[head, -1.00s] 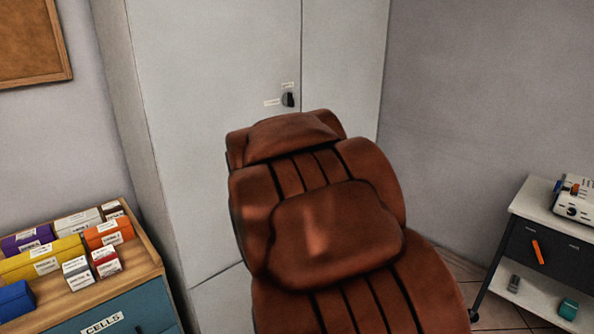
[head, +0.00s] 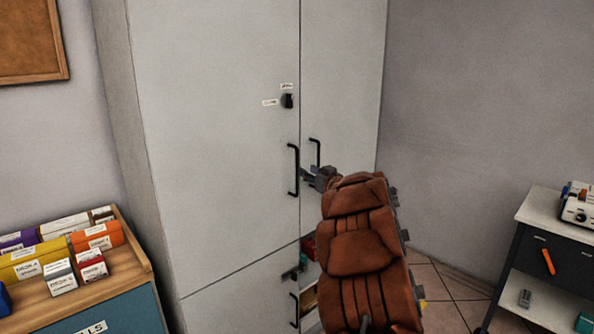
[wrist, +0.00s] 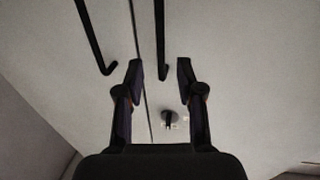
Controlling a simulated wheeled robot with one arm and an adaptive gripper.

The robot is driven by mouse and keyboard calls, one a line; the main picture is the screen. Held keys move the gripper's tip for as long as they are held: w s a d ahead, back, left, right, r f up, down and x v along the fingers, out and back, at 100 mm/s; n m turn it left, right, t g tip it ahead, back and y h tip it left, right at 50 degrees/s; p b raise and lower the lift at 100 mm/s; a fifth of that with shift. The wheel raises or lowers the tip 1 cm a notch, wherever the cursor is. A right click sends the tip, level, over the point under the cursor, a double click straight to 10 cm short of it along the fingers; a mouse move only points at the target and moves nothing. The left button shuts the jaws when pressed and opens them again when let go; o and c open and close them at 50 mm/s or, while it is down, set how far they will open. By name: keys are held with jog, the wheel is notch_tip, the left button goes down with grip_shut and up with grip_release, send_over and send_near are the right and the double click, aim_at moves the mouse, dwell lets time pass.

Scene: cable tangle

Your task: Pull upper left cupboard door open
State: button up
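The upper left cupboard door (head: 220,130) is a tall pale grey panel and looks shut. Its black bar handle (head: 293,170) stands upright near the seam with the upper right door (head: 342,80). In the wrist view, which is upside down, this handle (wrist: 160,38) is right of the seam. My gripper (head: 307,175) is at the handle's right in the head view, partly hidden by my arm. In the wrist view my gripper (wrist: 160,68) is open, with the handle's end between its fingertips in the picture. I cannot tell whether they touch.
The upper right door's handle (head: 316,153) is close beside. A dark lock knob (head: 288,101) is above. Red items (head: 308,246) show in the lower cupboard behind my arm. A wooden-topped unit with boxes (head: 108,262) stands left, a trolley (head: 535,215) right.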

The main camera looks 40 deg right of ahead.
jog(key=x, duration=0.7)
jog(key=shift+w+p, duration=0.35)
jog(key=shift+w, duration=0.05)
grip_shut()
dwell(0.7)
